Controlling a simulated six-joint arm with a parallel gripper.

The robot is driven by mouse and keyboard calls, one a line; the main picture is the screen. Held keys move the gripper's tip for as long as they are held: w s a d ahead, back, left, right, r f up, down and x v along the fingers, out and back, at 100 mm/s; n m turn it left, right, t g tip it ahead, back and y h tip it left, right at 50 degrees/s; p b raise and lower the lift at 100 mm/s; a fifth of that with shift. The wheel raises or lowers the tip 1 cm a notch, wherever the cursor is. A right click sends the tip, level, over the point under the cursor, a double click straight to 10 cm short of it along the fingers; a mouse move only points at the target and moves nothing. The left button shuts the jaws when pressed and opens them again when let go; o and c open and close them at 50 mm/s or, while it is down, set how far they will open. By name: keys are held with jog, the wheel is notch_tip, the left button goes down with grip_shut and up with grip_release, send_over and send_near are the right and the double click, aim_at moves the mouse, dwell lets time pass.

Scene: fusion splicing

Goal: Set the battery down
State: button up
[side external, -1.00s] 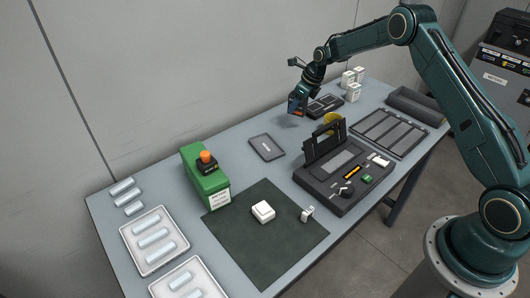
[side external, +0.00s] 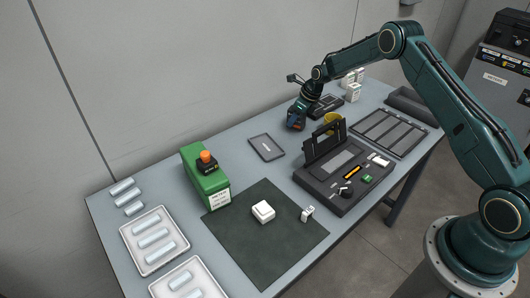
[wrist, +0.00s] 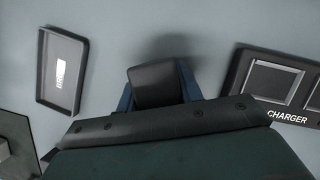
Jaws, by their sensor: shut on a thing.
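My gripper (side external: 296,124) is low over the far part of the table. It is shut on the battery, a dark block (wrist: 154,84) seen in the wrist view between the blue fingers. A shadow lies on the table close beside the block; I cannot tell whether it touches the table. The black charger (wrist: 280,82) is to the right in the wrist view and behind my gripper in the side view (side external: 326,105). A shallow dark tray (wrist: 62,70) with a white label is to the left; it also shows in the side view (side external: 266,147).
The black splicer (side external: 335,185) with its raised lid stands in front of my gripper, with a yellow round thing (side external: 331,118) behind the lid. White boxes (side external: 353,92) stand beyond the charger. Bare table lies between the tray and the charger.

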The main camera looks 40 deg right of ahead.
jog(key=o, duration=1.2)
jog(key=shift+f, duration=0.15)
jog(key=shift+c, duration=0.2)
jog(key=v, duration=1.2)
